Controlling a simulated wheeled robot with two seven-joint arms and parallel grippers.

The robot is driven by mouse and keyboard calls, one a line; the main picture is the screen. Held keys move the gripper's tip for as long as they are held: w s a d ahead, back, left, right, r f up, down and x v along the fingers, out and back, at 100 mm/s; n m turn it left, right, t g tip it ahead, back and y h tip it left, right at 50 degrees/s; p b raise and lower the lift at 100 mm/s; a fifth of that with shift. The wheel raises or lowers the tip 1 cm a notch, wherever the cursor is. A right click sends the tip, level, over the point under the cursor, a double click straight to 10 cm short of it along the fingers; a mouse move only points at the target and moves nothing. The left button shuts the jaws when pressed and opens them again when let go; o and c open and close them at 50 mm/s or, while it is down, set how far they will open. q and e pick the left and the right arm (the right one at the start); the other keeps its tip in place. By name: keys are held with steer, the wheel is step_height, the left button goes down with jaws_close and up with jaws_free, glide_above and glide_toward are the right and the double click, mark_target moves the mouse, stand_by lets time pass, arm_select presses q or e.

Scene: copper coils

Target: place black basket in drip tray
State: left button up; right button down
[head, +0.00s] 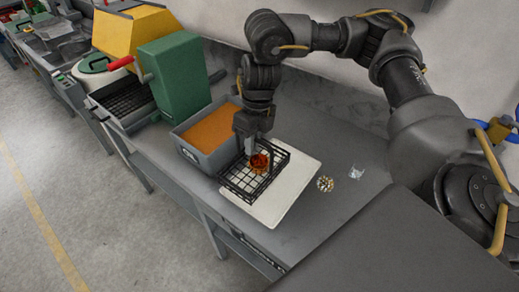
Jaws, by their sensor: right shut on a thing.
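The black basket (240,188), an open wire basket, is at the centre of the head view, over a flat white tray-like slab (291,190) on the grey bench. I cannot tell whether its bottom touches the slab. A copper coil (261,164) is inside the basket. My right gripper (252,152) comes down from above and is shut at the basket's back-left rim, close beside the coil. The fingertips are small and partly hidden. The white slab looks like the drip tray, though I cannot be sure. My left gripper is not in view.
A grey bin (205,157) with orange-brown contents stands left of the basket. A green and yellow machine (172,78) stands farther left. A small round speckled thing (325,184) and a clear crumpled thing (357,173) lie on the bench to the right, with bare bench around them.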

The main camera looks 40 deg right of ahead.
steer(key=shift+w+d+f, duration=0.2)
steer(key=shift+d+f, duration=0.5)
steer(key=shift+f, duration=0.2)
steer(key=shift+w+d+f, duration=0.15)
steer(key=shift+d+f, duration=0.55)
steer(key=shift+f, duration=0.2)
steer(key=shift+f+p, duration=0.5)
steer(key=shift+f, duration=1.05)
steer(key=shift+f, duration=0.1)
steer(key=c, duration=1.5)
jaws_free()
step_height(320, 180, up, 12)
steer(key=d, duration=0.2)
steer(key=shift+w, duration=0.35)
